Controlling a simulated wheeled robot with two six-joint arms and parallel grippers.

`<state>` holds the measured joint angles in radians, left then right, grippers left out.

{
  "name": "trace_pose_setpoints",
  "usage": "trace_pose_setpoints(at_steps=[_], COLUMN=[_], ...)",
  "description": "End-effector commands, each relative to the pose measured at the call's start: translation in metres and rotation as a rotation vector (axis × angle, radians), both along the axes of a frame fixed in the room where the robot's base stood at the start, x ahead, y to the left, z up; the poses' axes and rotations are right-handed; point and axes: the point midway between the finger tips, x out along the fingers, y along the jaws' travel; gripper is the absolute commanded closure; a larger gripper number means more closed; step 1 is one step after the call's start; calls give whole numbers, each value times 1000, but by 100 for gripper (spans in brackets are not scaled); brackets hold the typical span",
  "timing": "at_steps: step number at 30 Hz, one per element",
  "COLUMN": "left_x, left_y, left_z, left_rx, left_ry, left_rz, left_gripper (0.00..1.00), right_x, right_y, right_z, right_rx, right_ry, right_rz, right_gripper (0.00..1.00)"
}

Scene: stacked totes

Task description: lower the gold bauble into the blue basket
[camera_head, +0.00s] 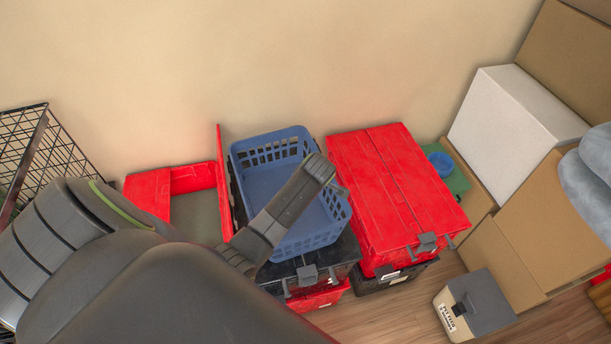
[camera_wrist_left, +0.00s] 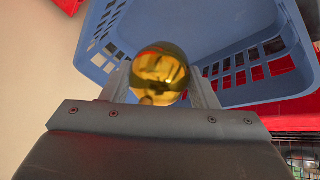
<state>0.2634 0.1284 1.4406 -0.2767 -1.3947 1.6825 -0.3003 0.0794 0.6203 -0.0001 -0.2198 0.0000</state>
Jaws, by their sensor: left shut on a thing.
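The gold bauble (camera_wrist_left: 160,73) is a shiny ball held between the two fingers of my left gripper (camera_wrist_left: 160,88). In the head view my left gripper (camera_head: 333,178) is over the right part of the blue basket (camera_head: 272,243), and the bauble is hidden behind it. The basket has an open top, slotted walls and a bare floor where I can see it. It stands on a black-lidded tote. In the left wrist view the basket (camera_wrist_left: 190,30) spreads out behind the bauble; the exact height between them I cannot tell. My right gripper is not in view.
A closed red tote (camera_head: 385,185) stands right of the basket, and an open red container (camera_head: 150,192) stands left. A black wire rack (camera_head: 45,150) is at far left. Cardboard boxes (camera_head: 530,220), a white box (camera_head: 510,125) and a small grey-topped box (camera_head: 483,300) are at right.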

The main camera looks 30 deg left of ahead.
Motion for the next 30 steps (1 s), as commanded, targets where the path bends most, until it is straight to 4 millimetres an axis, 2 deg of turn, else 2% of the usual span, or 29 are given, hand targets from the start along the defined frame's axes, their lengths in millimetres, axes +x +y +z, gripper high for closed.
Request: trace_pose_setpoints(at_steps=[30], left_x=[0], left_y=[0], left_z=[-54], left_rx=[0], left_ry=[1], left_rz=[0], left_gripper=[68], right_x=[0], right_y=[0], right_z=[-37], right_rx=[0], right_ry=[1], right_rz=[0], right_gripper=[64])
